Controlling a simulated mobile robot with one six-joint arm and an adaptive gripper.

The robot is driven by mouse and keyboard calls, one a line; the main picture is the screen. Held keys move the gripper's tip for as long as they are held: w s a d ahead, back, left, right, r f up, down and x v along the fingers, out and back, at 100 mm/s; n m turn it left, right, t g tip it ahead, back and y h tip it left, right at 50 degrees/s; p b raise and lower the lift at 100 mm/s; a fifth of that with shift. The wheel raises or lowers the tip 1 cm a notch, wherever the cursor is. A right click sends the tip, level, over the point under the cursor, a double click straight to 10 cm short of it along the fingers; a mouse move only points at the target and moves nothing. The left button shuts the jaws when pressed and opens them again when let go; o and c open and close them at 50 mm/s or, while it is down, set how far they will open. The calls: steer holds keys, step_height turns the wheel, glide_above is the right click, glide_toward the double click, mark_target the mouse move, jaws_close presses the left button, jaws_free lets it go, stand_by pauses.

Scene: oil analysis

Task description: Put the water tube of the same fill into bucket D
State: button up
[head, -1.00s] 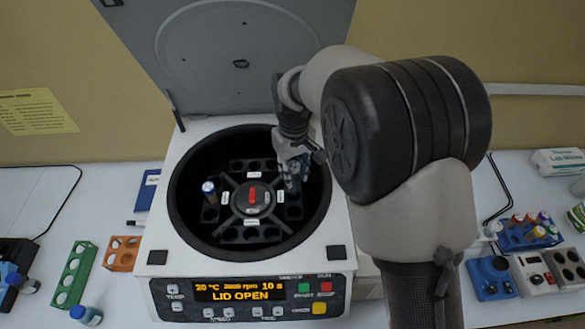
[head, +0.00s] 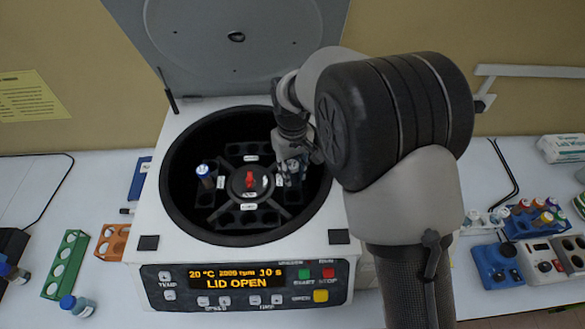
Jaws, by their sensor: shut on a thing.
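The centrifuge (head: 150,215) stands with its lid up, and its display reads LID OPEN. Its dark bowl holds a rotor (head: 249,183) with a red knob and buckets on several sides; the bucket labels are too small to read. A blue-capped tube (head: 205,173) stands upright in the left bucket. My gripper (head: 292,177) is inside the bowl at the right bucket, pointing down. It is shut on a tube with a pale cap (head: 293,164), mostly hidden between the fingers. I cannot tell how deep this tube sits in the bucket or its fill.
A green rack (head: 64,265) and an orange rack (head: 111,242) lie left of the centrifuge, with a blue-capped bottle (head: 76,305) in front. At right are a blue rack of colour-capped tubes (head: 535,222) and small devices (head: 498,268). The raised lid (head: 236,50) stands behind the bowl.

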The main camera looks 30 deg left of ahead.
steer(key=o, duration=1.2)
steer(key=shift+c, duration=0.2)
step_height(320, 180, up, 12)
steer(key=shift+r, duration=0.1)
